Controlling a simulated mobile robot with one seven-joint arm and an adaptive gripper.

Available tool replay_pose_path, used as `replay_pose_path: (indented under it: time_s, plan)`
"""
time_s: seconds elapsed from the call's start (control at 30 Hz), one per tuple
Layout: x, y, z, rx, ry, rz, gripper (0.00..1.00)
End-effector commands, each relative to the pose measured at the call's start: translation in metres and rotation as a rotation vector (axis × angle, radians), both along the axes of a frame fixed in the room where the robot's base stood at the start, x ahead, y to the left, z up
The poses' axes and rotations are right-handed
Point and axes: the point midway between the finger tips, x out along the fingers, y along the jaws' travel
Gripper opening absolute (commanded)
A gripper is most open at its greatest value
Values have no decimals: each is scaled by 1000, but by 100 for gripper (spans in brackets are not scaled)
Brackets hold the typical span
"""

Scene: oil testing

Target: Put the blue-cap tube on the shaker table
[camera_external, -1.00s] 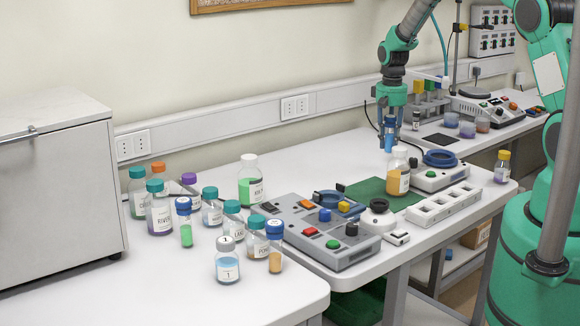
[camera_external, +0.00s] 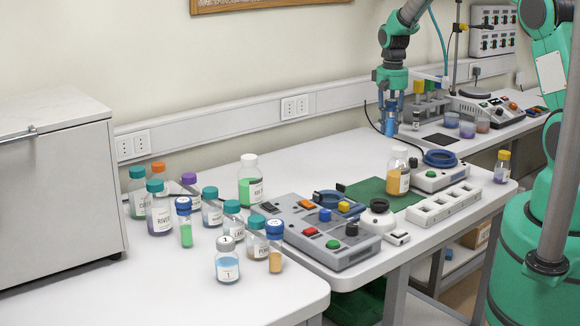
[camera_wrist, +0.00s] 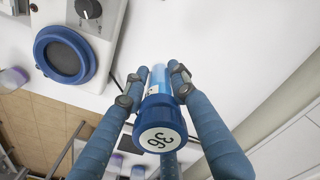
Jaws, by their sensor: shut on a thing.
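My gripper (camera_external: 390,107) is shut on the blue-cap tube (camera_external: 389,127), a slim tube with light blue contents. It holds the tube above the white bench, behind the green mat. In the wrist view the tube's blue cap, with a white disc marked 36 (camera_wrist: 160,139), faces the camera, and my gripper's fingers (camera_wrist: 157,85) pinch the tube's body from both sides. A round blue-rimmed device on a white base with a knob (camera_external: 440,158) stands to the right; its blue rim also shows in the wrist view (camera_wrist: 47,43). I cannot tell whether this is the shaker table.
A bottle of orange liquid (camera_external: 397,180) stands near the green mat (camera_external: 372,194). A white slotted rack (camera_external: 438,206) and a grey button panel (camera_external: 335,250) lie in front. Several capped bottles crowd the left. A tube rack (camera_external: 428,105) stands at the back right.

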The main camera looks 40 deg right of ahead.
Motion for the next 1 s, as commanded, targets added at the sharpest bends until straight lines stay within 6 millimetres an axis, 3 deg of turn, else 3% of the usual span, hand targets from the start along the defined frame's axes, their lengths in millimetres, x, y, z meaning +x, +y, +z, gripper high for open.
replay_pose_path:
  time_s: [0.47,0.83,1.0]
  plan:
    - [0,0,4,0,-1,0,0]
    - [1,0,53,-1,-4,0,0]
    - [12,28,52,0,0,66,0]
